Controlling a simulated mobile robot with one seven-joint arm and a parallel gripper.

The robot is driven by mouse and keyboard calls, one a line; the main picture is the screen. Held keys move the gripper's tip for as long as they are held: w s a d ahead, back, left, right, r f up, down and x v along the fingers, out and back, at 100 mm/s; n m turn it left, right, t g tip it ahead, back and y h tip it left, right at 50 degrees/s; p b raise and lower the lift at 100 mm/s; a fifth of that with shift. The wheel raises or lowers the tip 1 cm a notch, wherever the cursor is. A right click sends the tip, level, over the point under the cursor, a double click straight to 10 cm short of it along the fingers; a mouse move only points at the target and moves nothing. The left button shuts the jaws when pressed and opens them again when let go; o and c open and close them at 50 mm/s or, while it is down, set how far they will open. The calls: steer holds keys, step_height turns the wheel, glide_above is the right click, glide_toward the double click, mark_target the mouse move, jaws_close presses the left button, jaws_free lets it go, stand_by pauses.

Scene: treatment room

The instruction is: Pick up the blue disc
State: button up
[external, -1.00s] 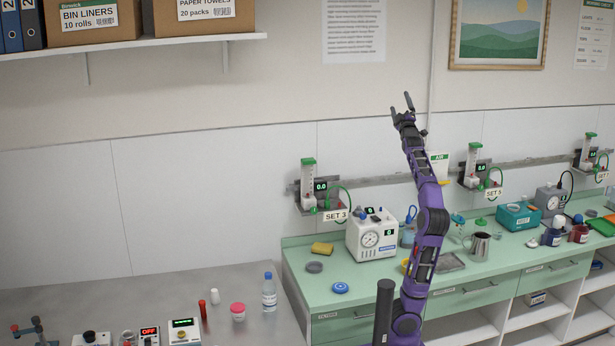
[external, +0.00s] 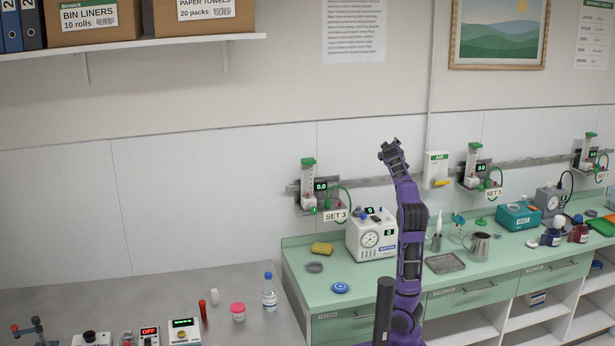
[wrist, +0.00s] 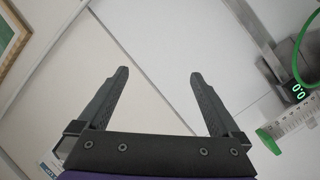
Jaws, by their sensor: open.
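The blue disc (external: 340,288) lies flat on the green counter (external: 325,297) near its front left edge, with a pale mark in its middle. My gripper (external: 384,152) is raised well above the counter, up and to the right of the disc in the external view. It appears to point toward the wall. In the wrist view my gripper (wrist: 160,75) has its two fingers spread with nothing between them. The disc is not in the wrist view.
A grey ring-like item (external: 314,267) and a yellow sponge (external: 322,248) lie behind the disc. A white device with a gauge (external: 372,236) stands to the right. A bottle (external: 269,292) stands on the grey table at left. Wall flowmeters (external: 309,187) are behind.

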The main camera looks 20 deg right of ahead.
step_height(320, 180, down, 14)
steer(key=s+d+m+g, duration=0.2)
steer(key=m+g, duration=0.2)
steer(key=g, duration=0.1)
steer(key=g+y, duration=0.6)
steer(key=g, duration=0.3)
glide_toward(341, 287)
steer(key=shift+w+a+f+m+b, duration=0.1)
steer(key=shift+a+f+m+b, duration=0.1)
steer(key=shift+f+b, duration=0.4)
steer(key=shift+w+a+f+m+b, duration=0.1)
steer(key=shift+a+f+m+b, duration=0.1)
steer(key=shift+f+b, duration=0.35)
steer(key=shift+d+f+b, duration=0.2)
steer(key=shift+f+b, duration=0.5)
steer(key=shift+f, duration=2.35)
